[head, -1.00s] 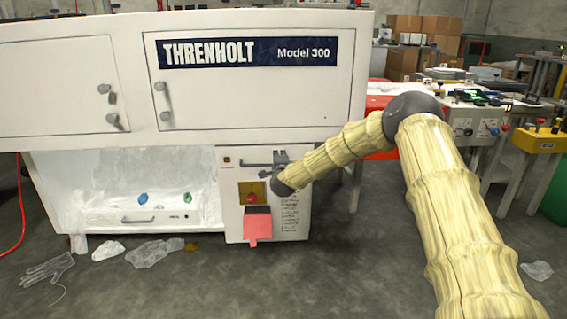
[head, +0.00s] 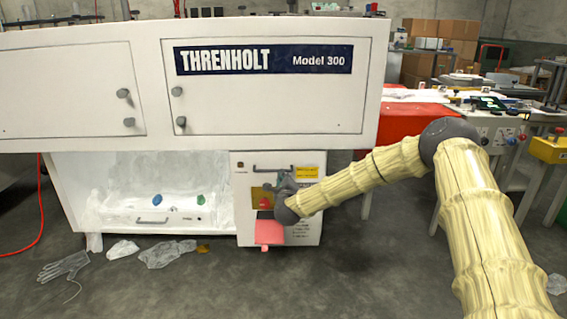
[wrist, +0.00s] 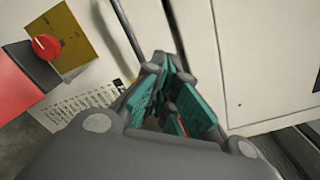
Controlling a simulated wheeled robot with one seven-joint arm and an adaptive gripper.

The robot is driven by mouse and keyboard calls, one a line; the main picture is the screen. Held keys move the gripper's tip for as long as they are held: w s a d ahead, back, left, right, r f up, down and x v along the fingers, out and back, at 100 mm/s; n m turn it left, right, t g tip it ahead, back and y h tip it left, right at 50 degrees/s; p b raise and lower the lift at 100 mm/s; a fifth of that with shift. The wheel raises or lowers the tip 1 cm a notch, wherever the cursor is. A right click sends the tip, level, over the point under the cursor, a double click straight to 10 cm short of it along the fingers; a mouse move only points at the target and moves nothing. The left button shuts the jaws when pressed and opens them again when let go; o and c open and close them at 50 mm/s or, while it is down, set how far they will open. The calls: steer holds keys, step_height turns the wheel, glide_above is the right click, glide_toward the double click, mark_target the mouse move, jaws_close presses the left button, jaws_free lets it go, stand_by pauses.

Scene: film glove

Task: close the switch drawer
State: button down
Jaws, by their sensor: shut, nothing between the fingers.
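The switch drawer (head: 308,225) is the white front at the lower right of the Threnholt machine. It has a dark bar handle (head: 262,168) near its top, a yellow plate with a red knob (head: 265,203), and a red box below. How far the drawer stands out is hard to tell. My gripper (head: 281,185) is shut and empty in front of it, below the handle and just right of the knob, partly hiding the plate. The wrist view shows its teal fingers (wrist: 172,75) together, with the red knob (wrist: 46,46) to the left. Contact with the front cannot be told.
The machine's white cupboard (head: 265,105) overhangs the drawer. An open bay (head: 130,175) lies to its left. Plastic scraps (head: 167,253) and a glove (head: 64,265) lie on the floor. A red table (head: 410,125) stands behind my arm.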

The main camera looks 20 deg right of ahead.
steer(key=m, duration=0.2)
steer(key=m+b, duration=0.5)
steer(key=m, duration=0.4)
glide_toward(282, 157)
steer(key=x, duration=0.7)
steer(key=shift+d, duration=0.1)
